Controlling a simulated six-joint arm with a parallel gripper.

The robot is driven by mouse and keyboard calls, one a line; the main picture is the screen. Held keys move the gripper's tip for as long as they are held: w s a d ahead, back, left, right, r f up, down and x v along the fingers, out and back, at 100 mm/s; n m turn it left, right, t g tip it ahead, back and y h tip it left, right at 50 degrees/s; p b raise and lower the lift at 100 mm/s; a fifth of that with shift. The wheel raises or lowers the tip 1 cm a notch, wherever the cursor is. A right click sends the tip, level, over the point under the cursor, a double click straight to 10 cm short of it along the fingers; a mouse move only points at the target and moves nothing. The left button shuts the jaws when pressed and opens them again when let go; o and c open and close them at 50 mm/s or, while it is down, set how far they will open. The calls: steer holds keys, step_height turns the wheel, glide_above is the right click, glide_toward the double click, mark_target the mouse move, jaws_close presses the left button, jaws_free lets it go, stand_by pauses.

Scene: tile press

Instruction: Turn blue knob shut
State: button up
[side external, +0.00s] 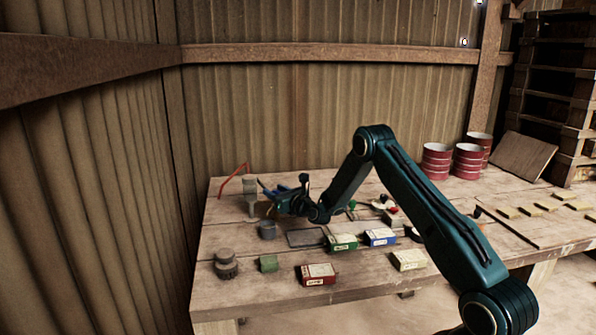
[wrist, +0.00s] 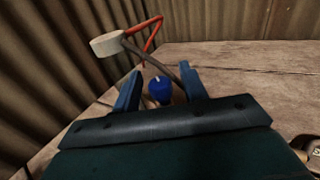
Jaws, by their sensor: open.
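The blue knob (wrist: 159,91) shows in the wrist view, between and just beyond my fingers, with a small pale mark on its top. My gripper (wrist: 161,72) is open, one finger on each side of the knob. A gap shows on the left and a wider one on the right, so the fingers look apart from it. In the side external view my gripper (side external: 268,191) is low over the back left of the table, its fingers pointing left. There I cannot tell the knob from the blue fingers, and its base is hidden.
On the wooden table (side external: 250,296) stand a red box (side external: 316,274), a green box (side external: 343,242) and a blue box (side external: 380,237). Red tins (side external: 436,162) stand at back right.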

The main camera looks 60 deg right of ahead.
steer(key=shift+s, duration=0.2)
steer(key=v, duration=1.1)
steer(key=shift+s, duration=0.25)
stand_by(0.4)
steer(key=shift+a, duration=0.1)
steer(key=shift+o, duration=0.3)
steer(key=shift+r+n, duration=0.1)
steer(key=shift+n, duration=0.2)
